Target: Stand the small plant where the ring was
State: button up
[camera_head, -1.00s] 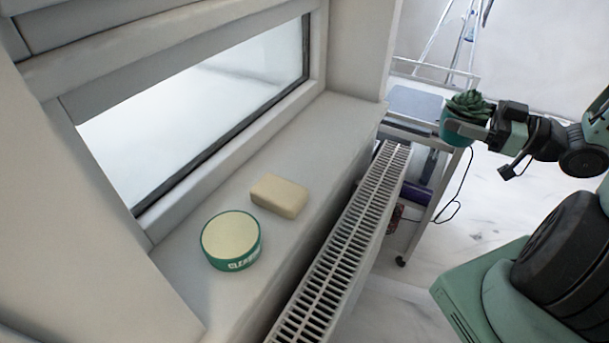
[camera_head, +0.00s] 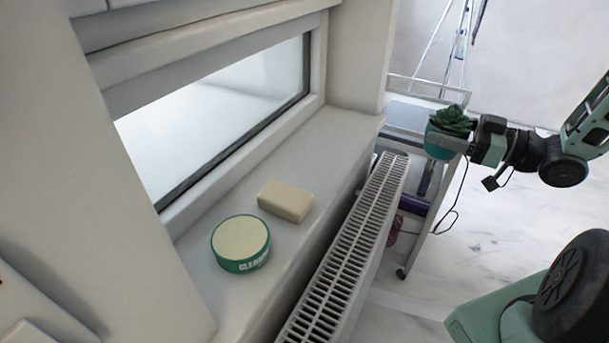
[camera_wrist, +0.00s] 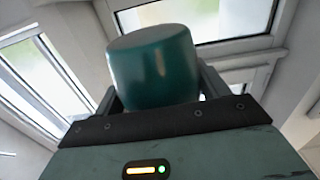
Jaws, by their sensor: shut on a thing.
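The small plant, green leaves in a teal pot (camera_head: 439,143), is held upright in my gripper (camera_head: 455,143) at the right of the head view. The gripper is shut on the pot, in the air beyond the radiator's far end. In the wrist view the pot (camera_wrist: 153,68) fills the space between the fingers; its leaves are hidden there. No ring shows in these frames. The windowsill (camera_head: 335,135) is to the left of the gripper, with a bare stretch at its far end.
A round green-and-cream tin (camera_head: 240,240) and a cream block (camera_head: 286,201) sit on the near part of the sill. A white radiator (camera_head: 350,250) runs along below the sill edge. A trolley (camera_head: 408,115) and a stepladder (camera_head: 462,45) stand behind. The window recess bounds the sill on the left.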

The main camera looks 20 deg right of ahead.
jog(key=w+a+r+n+g+y, duration=0.1)
jog(key=w+a, duration=0.6)
jog(key=a, duration=0.4)
jog(key=w+a+r+n+g+y, duration=0.1)
jog(key=w+a+r+g, duration=0.1)
jog(key=w+a, duration=0.65)
jog(key=f, duration=0.3)
jog(key=s+a+f, duration=0.1)
jog(key=f, duration=0.2)
jog(key=s+a+f, duration=0.1)
jog(key=f, duration=0.2)
jog(key=shift+s+a+f, duration=0.1)
jog(key=shift+s+f, duration=0.1)
jog(key=shift+f, duration=0.15)
jog(key=shift+f, duration=0.1)
jog(key=o, duration=1.2)
jog(key=b+v, duration=0.2)
jog(key=v, duration=1)
